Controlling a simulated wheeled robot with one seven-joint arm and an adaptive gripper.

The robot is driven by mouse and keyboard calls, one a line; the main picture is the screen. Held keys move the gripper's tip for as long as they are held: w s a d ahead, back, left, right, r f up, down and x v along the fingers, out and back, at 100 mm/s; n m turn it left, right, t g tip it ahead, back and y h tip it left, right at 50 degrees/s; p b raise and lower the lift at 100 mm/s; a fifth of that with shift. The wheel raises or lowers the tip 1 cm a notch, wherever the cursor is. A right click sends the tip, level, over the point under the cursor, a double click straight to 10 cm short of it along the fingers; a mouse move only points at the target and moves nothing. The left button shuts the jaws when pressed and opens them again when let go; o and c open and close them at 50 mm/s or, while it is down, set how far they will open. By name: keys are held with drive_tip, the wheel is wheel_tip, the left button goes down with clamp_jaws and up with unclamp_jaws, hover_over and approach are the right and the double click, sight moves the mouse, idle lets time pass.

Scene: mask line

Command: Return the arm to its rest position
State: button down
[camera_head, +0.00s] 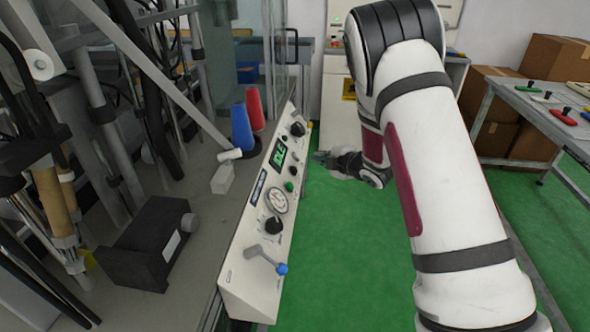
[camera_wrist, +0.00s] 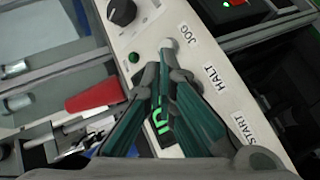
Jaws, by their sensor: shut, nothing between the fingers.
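My white arm (camera_head: 440,170) with dark bands reaches forward on the right of the head view. It bends down at its far end, beyond the control panel. My gripper (camera_head: 322,157) is small there, beside the panel's far end and above the green floor. In the wrist view my gripper (camera_wrist: 167,68) is shut and empty, with its two teal-sided fingers together. The fingertips overlap the panel face near a pale round button by the JOG label. I cannot tell whether they touch it. The fingers partly cover the panel's lit green display.
The sloped control panel (camera_head: 262,215) carries knobs, a gauge and a blue-tipped lever (camera_head: 281,268). Blue (camera_head: 241,127) and red (camera_head: 255,108) cones stand left of it. A table (camera_head: 545,112) with coloured items and cardboard boxes (camera_head: 553,60) are at right. Green floor is clear between.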

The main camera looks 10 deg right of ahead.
drive_tip(key=s+d+r+m+h+p, duration=0.1)
drive_tip(key=s+d+r+m+h, duration=0.15)
drive_tip(key=r, duration=0.45)
drive_tip(key=s+d+r+m+h+p, duration=0.2)
drive_tip(key=r+m, duration=0.2)
drive_tip(key=r, duration=0.4)
drive_tip(key=s+r+m+g+h+p, duration=0.25)
drive_tip(key=s+r+m, duration=0.25)
drive_tip(key=s+r, duration=0.55)
drive_tip(key=s+a+r+m+g+p, duration=0.1)
drive_tip(key=s+a+r+m+g, duration=0.1)
drive_tip(key=s, duration=1)
drive_tip(key=s+a+r+m+g+y+p, duration=0.1)
drive_tip(key=s+a+r+m+g+p, duration=0.1)
drive_tip(key=s, duration=1)
drive_tip(key=s+a+r+m+g+y+p, duration=0.1)
drive_tip(key=s+m, duration=0.3)
drive_tip(key=s, duration=0.9)
drive_tip(key=shift+a+r+g+p, duration=0.4)
drive_tip(key=shift+a+g+p, duration=0.05)
drive_tip(key=shift+a+p, duration=0.2)
